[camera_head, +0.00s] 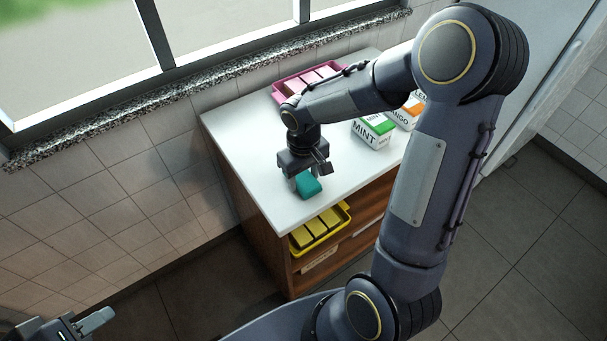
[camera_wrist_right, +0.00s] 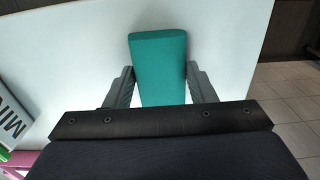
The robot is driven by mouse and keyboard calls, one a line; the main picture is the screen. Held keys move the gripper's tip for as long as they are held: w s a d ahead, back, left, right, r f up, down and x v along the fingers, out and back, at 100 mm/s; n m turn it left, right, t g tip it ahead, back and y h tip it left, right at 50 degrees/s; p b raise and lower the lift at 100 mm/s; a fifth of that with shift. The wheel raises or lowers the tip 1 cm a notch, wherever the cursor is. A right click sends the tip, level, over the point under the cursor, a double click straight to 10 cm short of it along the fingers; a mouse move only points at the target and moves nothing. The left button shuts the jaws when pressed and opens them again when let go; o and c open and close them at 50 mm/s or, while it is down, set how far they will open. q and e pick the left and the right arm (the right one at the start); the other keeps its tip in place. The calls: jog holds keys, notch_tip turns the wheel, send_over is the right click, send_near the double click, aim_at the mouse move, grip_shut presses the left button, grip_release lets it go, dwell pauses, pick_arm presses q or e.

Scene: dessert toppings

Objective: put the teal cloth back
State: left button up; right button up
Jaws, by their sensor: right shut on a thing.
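The teal cloth (camera_head: 309,186) is a folded block at the front left part of the white counter top (camera_head: 265,160). My right gripper (camera_head: 308,176) points down over it and is shut on it. In the right wrist view the teal cloth (camera_wrist_right: 160,62) stands between the two fingers of my right gripper (camera_wrist_right: 161,88), with its far end sticking out past them. I cannot tell whether the cloth touches the counter or is just above it. My left gripper (camera_head: 92,322) shows only partly at the bottom left corner, away from the counter; its opening is unclear.
A pink tray (camera_head: 278,95) with pink blocks stands at the back of the counter. A green-topped MINT box (camera_head: 372,132) and an orange-marked box (camera_head: 410,112) stand to the right. A yellow tray (camera_head: 345,217) of yellow blocks sits on the shelf below. The counter's left part is clear.

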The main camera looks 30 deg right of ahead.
aim_at(303, 178)
jog(key=shift+f, duration=0.15)
jog(key=o, duration=0.9)
notch_tip(303, 178, up, 11)
jog(key=shift+s+a+r+m+t+y, duration=0.5)
jog(key=shift+s+a+t+y, duration=0.35)
jog(key=shift+s, duration=1.95)
jog(key=shift+s+a+r+m+t+y, duration=0.5)
jog(key=shift+s+t, duration=0.5)
jog(key=shift+s, duration=1.75)
jog(key=shift+s+a+r+m+t+y, duration=0.4)
jog(key=shift+s+a+r+t+y, duration=0.4)
jog(key=shift+s, duration=2)
jog(key=shift+d+f+h, duration=0.1)
jog(key=shift+f+h, duration=0.15)
